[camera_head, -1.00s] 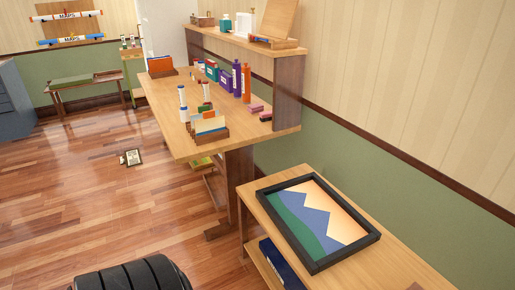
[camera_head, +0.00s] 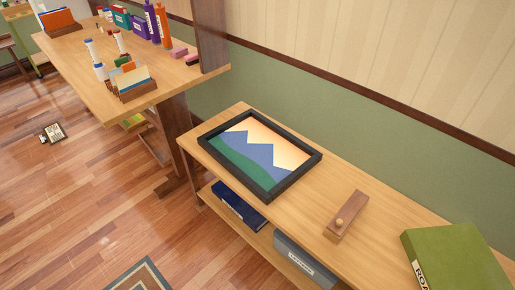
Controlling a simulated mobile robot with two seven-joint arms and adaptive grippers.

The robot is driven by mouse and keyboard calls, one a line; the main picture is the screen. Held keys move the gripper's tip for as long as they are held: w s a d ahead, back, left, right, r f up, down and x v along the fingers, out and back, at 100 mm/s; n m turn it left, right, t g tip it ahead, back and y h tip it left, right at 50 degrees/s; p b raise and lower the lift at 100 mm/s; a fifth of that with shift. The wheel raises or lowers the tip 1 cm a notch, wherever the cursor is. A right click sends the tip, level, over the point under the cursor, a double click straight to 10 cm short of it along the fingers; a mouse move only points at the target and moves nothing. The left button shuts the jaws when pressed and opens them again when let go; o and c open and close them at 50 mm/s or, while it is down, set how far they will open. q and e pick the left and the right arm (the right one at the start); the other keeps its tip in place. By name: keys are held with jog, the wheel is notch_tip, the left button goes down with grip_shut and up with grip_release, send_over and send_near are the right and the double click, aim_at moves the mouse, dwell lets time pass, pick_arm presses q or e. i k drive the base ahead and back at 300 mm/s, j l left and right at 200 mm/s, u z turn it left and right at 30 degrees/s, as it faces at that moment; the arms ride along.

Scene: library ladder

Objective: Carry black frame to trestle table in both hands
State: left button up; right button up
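The black frame (camera_head: 279,182) holds a picture of blue mountains, a green slope and an orange sky. It lies flat on a low wooden shelf unit (camera_head: 310,205) against the wall. A wooden trestle table (camera_head: 85,60) with a dark leg stands beyond it at the upper left, its top higher than the low unit. I cannot tell for sure that this is the trestle table of the task. Neither of my grippers shows in the head view.
On the low unit, a brown wooden block with a knob (camera_head: 346,215) and a green book (camera_head: 455,262) lie right of the frame. A dark blue book (camera_head: 238,205) and a grey box (camera_head: 305,260) sit below.

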aim_at(84, 50)
jog(key=i+j+z, duration=0.15)
jog(key=j+z, duration=0.15)
jog(key=z, duration=0.15)
jog(key=i+j+z, duration=0.15)
jog(key=j+z, duration=0.75)
jog(key=i+l, duration=0.05)
jog(key=l, duration=0.05)
